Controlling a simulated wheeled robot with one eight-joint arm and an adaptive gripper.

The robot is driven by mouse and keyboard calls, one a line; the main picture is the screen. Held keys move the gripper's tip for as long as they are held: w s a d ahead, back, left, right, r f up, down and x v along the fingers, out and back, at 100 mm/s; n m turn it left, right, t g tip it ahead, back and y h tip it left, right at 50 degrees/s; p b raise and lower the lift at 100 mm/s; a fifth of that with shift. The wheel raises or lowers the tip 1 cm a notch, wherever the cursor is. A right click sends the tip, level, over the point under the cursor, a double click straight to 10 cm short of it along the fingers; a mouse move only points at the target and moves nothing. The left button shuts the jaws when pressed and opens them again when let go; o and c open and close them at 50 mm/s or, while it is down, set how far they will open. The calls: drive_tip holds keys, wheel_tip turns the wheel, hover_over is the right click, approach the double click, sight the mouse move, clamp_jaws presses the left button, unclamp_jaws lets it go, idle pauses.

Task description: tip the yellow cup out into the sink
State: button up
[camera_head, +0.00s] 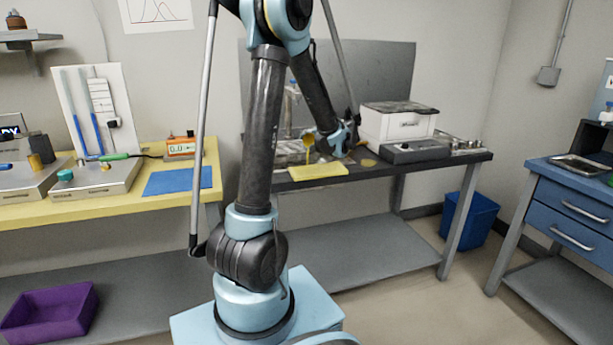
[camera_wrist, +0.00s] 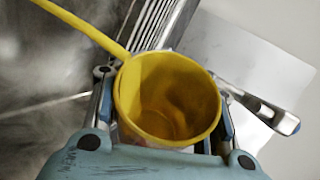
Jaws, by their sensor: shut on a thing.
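The yellow cup (camera_head: 309,138) is tilted in my gripper (camera_head: 322,139) above the dark bench at the back. In the wrist view the yellow cup (camera_wrist: 205,105) sits between my two fingers, which are shut on its sides. A yellow strand (camera_head: 307,156), seemingly liquid, runs down from its lip. It also shows in the wrist view as a yellow strand (camera_wrist: 85,28) from the rim. Lighter yellow lies inside the cup near that lip. The sink (camera_head: 290,158) is mostly hidden below the cup; I cannot tell exactly where the strand lands.
A yellow pad (camera_head: 318,171) lies on the bench's front edge. A white machine (camera_head: 398,122) and a grey-topped device (camera_head: 415,151) stand to the right. A tap-like metal fixture (camera_head: 290,103) rises behind the cup. A blue mat (camera_head: 178,181) lies on the yellow bench at left.

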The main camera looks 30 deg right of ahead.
drive_tip(key=shift+s+a+r+n+t+h+p, duration=0.1)
drive_tip(key=shift+a+r+n+t+h, duration=0.1)
drive_tip(key=shift+r+n+t+h, duration=0.25)
drive_tip(key=shift+s+a+r+n+t+h+p, duration=0.15)
drive_tip(key=shift+n+t, duration=0.2)
drive_tip(key=shift+n, duration=0.35)
drive_tip(key=shift+s+a+r+n+t+h+p, duration=0.1)
drive_tip(key=shift+a+r+n+t+h, duration=0.1)
drive_tip(key=shift+r+n+t, duration=0.25)
idle(2.5)
drive_tip(key=shift+s+a+r+n+t, duration=0.1)
drive_tip(key=shift+a+r+n+t, duration=0.1)
drive_tip(key=shift+r+n, duration=0.25)
drive_tip(key=shift+a+r+n+t, duration=0.1)
drive_tip(key=shift+r+n+t, duration=0.05)
drive_tip(key=shift+r+n, duration=0.25)
idle(0.6)
drive_tip(key=shift+s+a+r+n+t+h, duration=0.2)
drive_tip(key=shift+n+t+h, duration=0.15)
drive_tip(key=shift+n, duration=0.3)
idle(0.6)
drive_tip(key=shift+w, duration=0.1)
idle(0.9)
